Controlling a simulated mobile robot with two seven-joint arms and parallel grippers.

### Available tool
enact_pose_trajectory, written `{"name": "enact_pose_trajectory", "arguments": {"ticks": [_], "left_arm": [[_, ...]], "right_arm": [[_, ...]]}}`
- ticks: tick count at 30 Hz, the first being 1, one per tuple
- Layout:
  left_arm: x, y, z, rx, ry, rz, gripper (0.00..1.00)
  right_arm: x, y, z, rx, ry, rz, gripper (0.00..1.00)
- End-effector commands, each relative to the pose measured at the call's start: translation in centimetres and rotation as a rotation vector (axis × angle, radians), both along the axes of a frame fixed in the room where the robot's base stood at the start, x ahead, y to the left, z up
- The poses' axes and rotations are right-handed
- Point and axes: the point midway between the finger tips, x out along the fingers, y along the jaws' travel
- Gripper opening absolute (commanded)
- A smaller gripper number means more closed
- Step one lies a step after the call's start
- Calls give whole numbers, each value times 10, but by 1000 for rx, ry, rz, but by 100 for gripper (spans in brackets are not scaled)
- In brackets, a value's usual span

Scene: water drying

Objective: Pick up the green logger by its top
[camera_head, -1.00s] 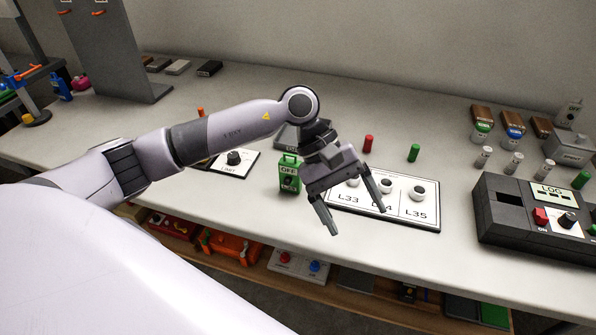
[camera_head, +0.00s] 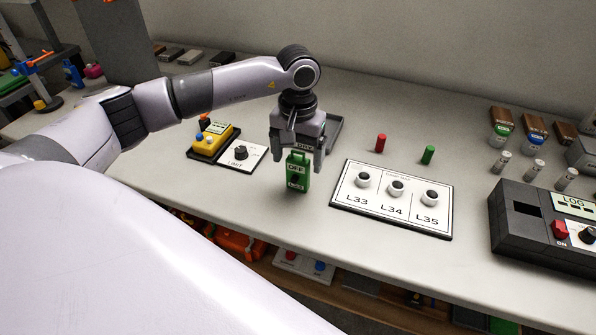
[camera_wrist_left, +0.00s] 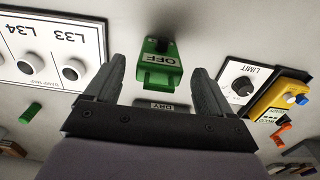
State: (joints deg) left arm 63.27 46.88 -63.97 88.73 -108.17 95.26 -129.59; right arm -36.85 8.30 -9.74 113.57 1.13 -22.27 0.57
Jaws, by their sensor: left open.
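The green logger (camera_head: 298,174) stands upright near the front edge of the table, with an OFF label on its face. In the left wrist view the logger (camera_wrist_left: 158,72) shows between the two finger ends. My left gripper (camera_head: 299,166) points down over the logger. Its fingers are open, one on each side of the logger's top, and I see a gap between the logger and each finger in the wrist view. My right gripper is not in view.
A white board (camera_head: 392,218) with L33, L34 and L35 cups lies right of the logger. A yellow box (camera_head: 212,139) and the LIMIT panel (camera_head: 240,158) lie left. A dark tray marked DRY (camera_head: 334,130) is just behind. The black LOG device (camera_head: 530,232) stands far right.

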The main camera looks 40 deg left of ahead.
Motion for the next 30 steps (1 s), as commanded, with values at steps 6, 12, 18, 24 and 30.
{"name": "enact_pose_trajectory", "arguments": {"ticks": [6, 12, 18, 24, 30], "left_arm": [[0, -1, -6, -1, 0, -1, 83], [0, -1, -6, -2, 0, 0, 47], [0, -1, -5, -2, -1, 0, 21], [0, -1, -4, -2, -1, 0, 21], [1, -1, 11, -2, -5, 1, 21]], "right_arm": [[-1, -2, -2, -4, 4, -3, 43], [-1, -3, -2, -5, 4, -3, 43], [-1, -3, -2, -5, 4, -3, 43], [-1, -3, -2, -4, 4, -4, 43], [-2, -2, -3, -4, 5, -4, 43]]}}
